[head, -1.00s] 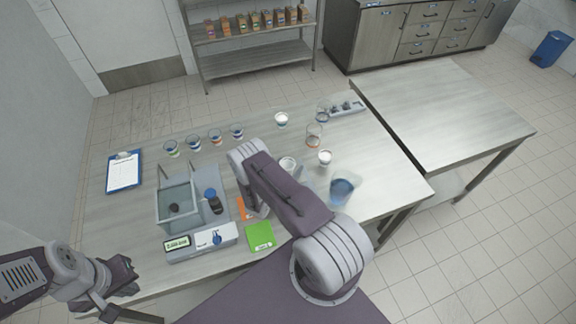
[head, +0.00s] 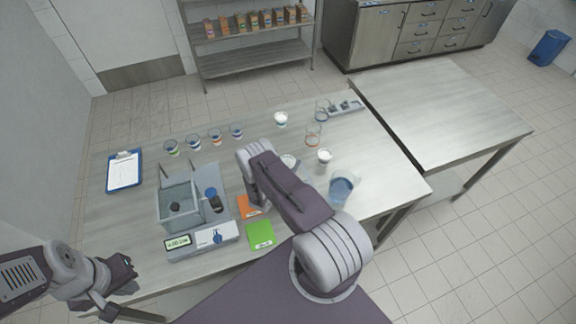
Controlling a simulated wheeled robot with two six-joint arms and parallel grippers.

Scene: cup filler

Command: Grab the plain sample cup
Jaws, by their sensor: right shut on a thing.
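Several small cups stand on the steel table. I cannot tell for sure which cup is the plain one. My right arm reaches over the table's middle; its jaws and anything between them are hidden behind the forearm. My left gripper (head: 120,288) is open and empty at the table's front left, far from the cups.
A row of banded cups (head: 215,136) stands at the back left. A scale with a clear box (head: 179,205), an orange card (head: 248,207), a green card (head: 260,235) and a clipboard (head: 124,171) are left. A blue-filled beaker (head: 341,188) stands right of my arm.

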